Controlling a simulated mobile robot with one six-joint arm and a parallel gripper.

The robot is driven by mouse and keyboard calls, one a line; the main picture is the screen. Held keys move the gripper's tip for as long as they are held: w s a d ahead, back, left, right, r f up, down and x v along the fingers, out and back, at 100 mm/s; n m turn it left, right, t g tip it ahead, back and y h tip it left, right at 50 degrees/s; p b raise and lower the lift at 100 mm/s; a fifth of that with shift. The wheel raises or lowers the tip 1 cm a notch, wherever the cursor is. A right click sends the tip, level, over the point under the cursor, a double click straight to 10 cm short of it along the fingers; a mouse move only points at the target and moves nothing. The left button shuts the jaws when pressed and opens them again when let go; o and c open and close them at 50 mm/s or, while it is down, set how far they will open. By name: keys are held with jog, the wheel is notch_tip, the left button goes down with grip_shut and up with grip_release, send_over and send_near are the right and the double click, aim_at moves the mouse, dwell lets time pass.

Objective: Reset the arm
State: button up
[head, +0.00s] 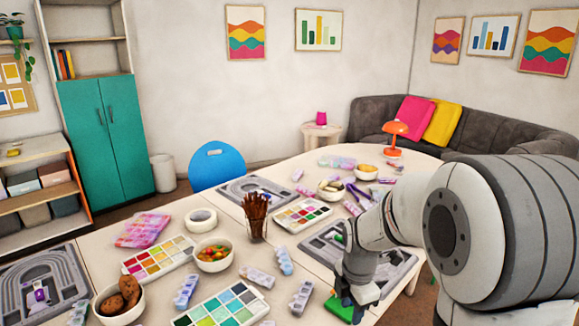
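My arm reaches in from the right in the head view, and my gripper (356,293) points down near the front right edge of the table (300,262). A green object (341,307) shows at or just under the fingertips. I cannot tell whether it is held, and the finger gap is not clear. A grey bead board (318,245) lies behind my gripper and is partly hidden by my arm. A second grey bead board (237,187) lies farther back, and a third (68,262) is at the far left.
Paint palettes (133,265), a bowl of colourful pieces (213,266), a bowl of cookies (104,306), a pencil cup (256,230) and several small packs crowd the table. A blue chair (217,166) stands behind it. An orange lamp (395,128) stands at the back right. Open space above the table is clear.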

jog(key=s+r+m+t, duration=0.1)
jog(key=s+r+m, duration=0.3)
jog(key=s+m, duration=0.4)
jog(key=s+r+m+t, duration=0.1)
jog(key=s+r+m, duration=0.4)
jog(key=m, duration=0.9)
jog(key=shift+s+d, duration=0.4)
jog(key=shift+s, duration=1.25)
